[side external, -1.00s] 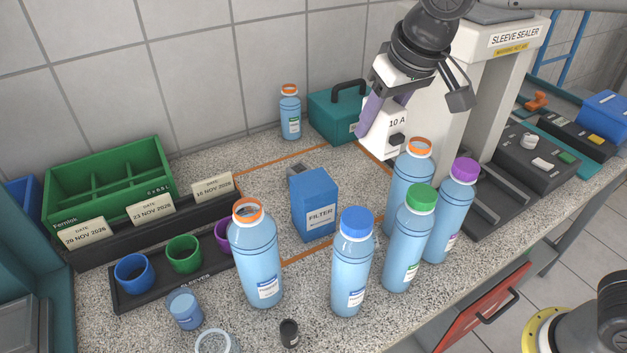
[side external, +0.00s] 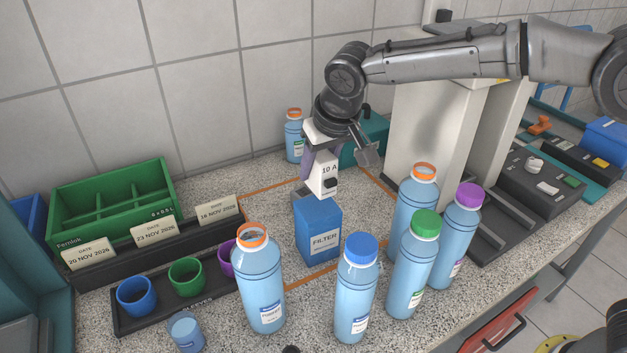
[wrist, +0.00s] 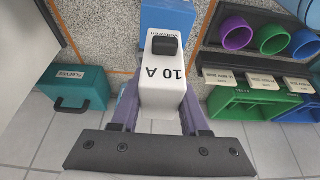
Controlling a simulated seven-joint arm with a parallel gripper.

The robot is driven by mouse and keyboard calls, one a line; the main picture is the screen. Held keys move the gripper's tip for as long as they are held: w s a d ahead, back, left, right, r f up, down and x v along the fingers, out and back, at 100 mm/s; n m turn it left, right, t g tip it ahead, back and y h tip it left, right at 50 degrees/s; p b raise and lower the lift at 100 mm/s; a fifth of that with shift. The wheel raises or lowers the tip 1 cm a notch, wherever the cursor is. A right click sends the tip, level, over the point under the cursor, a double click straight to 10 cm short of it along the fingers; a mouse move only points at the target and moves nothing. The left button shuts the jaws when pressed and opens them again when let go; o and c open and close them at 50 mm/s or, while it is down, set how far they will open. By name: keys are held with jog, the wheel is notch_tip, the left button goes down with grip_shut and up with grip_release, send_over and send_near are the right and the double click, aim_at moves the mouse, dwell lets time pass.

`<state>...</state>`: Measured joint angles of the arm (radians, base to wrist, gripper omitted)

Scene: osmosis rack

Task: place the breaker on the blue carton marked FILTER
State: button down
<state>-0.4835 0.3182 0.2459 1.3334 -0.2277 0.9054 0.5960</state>
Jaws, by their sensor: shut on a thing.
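The breaker (side external: 322,172) is a white block marked 10 A with a black switch. My gripper (side external: 313,163) is shut on it, with purple fingers on either side. The blue carton marked FILTER (side external: 319,235) stands upright on the counter directly below. The breaker's lower end is at the carton's top in the side view; I cannot tell whether they touch. In the wrist view the breaker (wrist: 163,88) sits between the fingers (wrist: 160,115), and the blue carton (wrist: 168,18) shows beyond it, partly hidden.
A teal box (side external: 365,145) is behind, beside the sleeve sealer (side external: 430,130). A green divided tray (side external: 120,205) and cups are at left.

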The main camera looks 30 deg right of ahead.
aim_at(322, 157)
jog(key=shift+w+a+f, duration=0.15)
jog(key=shift+w+f, duration=0.2)
jog(key=shift+f, duration=0.05)
jog(key=shift+w+f, duration=0.1)
jog(key=shift+f, duration=1.55)
jog(key=shift+f, duration=0.1)
jog(key=shift+c, duration=2)
grip_release()
jog(key=shift+r, duration=0.4)
jog(key=v, duration=1.1)
jog(key=shift+s+r, duration=0.15)
jog(key=shift+s, duration=0.1)
